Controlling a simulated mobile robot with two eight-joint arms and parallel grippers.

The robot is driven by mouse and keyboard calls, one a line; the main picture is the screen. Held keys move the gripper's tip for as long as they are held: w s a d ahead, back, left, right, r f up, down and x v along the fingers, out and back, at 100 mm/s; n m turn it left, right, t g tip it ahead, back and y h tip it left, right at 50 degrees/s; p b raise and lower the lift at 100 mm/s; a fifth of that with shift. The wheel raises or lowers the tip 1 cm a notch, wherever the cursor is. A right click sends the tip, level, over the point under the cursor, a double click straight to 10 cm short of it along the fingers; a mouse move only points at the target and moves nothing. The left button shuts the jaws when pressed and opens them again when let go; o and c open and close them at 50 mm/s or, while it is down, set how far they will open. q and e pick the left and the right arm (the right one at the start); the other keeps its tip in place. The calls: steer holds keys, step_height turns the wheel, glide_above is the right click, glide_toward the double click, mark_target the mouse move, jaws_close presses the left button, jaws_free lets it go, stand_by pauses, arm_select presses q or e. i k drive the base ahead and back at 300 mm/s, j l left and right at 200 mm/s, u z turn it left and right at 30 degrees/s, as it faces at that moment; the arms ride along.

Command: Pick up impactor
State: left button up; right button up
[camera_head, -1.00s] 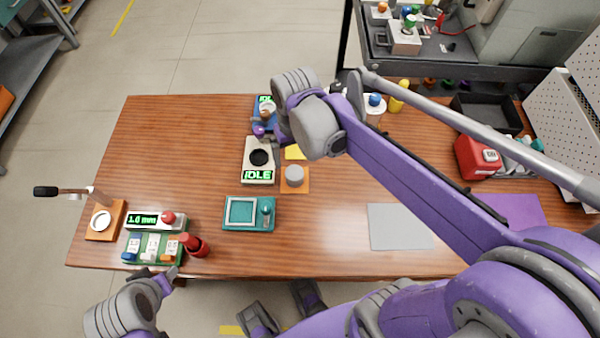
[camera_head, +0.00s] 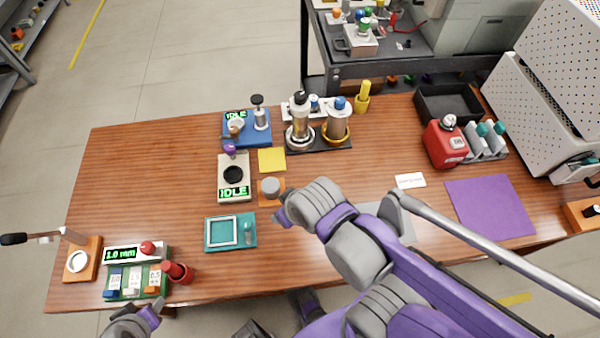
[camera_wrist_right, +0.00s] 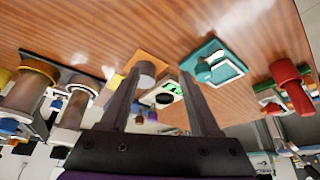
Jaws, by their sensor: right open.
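No label marks the impactor, so I cannot tell for sure which thing it is. Two tall metal cylinders stand on a black base at the back: one with a black top (camera_head: 299,118) and one with a blue top (camera_head: 338,122). A short grey cylinder (camera_head: 270,187) sits on an orange pad (camera_head: 264,200); it also shows in the right wrist view (camera_wrist_right: 147,68). My right gripper (camera_head: 283,213) is just in front and right of that pad. Its two fingers are apart and empty in the wrist view (camera_wrist_right: 162,98). My left gripper (camera_head: 152,312) is at the front left edge, its jaws unclear.
A white IDLE device (camera_head: 222,168), a blue IDLE device (camera_head: 262,136) and a teal tray device (camera_head: 212,243) stand nearby. A yellow pad (camera_head: 272,160) lies behind the orange one. A red canister (camera_head: 446,150) and purple mat (camera_head: 490,205) are at right. The left back tabletop is clear.

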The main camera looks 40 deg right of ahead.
mark_target(336, 126)
steer(key=k+z, duration=0.15)
steer(key=z, duration=1)
steer(key=i+j+z, duration=0.1)
steer(key=z, duration=0.5)
steer(key=i+l+u, duration=0.1)
steer(key=l+u, duration=0.15)
steer(key=i+l+u, duration=0.2)
steer(key=l, duration=0.2)
steer(key=l+u, duration=0.25)
steer(key=l, duration=0.05)
